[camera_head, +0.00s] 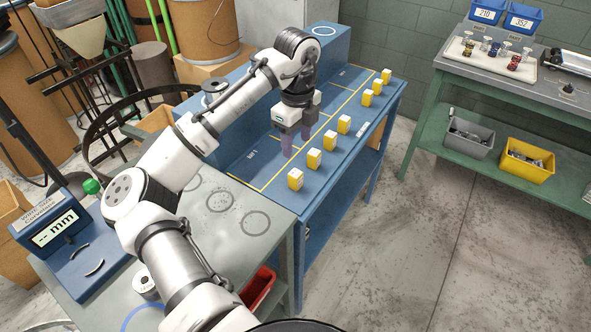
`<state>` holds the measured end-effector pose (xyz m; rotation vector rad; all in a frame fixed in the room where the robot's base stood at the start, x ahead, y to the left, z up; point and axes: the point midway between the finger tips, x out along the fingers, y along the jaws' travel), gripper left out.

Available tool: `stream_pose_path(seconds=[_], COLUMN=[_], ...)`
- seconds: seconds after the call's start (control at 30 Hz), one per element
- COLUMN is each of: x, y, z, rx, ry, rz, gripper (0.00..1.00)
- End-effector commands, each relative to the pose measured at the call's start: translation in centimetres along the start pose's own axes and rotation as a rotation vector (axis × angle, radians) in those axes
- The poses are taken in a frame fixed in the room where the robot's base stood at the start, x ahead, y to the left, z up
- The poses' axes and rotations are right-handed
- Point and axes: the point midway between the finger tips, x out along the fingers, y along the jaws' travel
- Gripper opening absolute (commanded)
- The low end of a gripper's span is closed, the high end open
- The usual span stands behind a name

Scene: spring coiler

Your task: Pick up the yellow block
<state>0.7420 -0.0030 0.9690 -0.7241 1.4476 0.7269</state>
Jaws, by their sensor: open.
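Several small yellow blocks stand in a row along the right edge of the blue bench (345,160). The nearest yellow block (295,179) is at the lower left of the row, and another yellow block (314,158) stands just beyond it. A further one (344,124) is about mid-row, and the farthest (386,76) is at the bench's far end. My gripper (297,145) points down over the bench, just left of the nearer blocks. Its purple fingers are apart with nothing seen between them. Its exact height above the bench is hard to tell.
A grey table (235,222) with drawn circles adjoins the bench in front, with a blue gauge (55,232) on it. A red bin (258,287) sits below. At right, a green workbench (432,128) holds grey (469,138) and yellow bins (527,160). Open floor lies between.

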Motion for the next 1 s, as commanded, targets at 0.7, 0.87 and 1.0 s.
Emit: stream_pose_path(seconds=[0.7, 0.87, 1.0], x=[9.5, 11.9, 12.9], y=[0.3, 0.3, 0.3], z=[0.1, 0.1, 0.1], rx=[-0.001, 0.0, 0.0], ry=[0.001, 0.003, 0.001], rz=[0.002, 0.001, -0.001], gripper=[0.53, 0.53, 0.53])
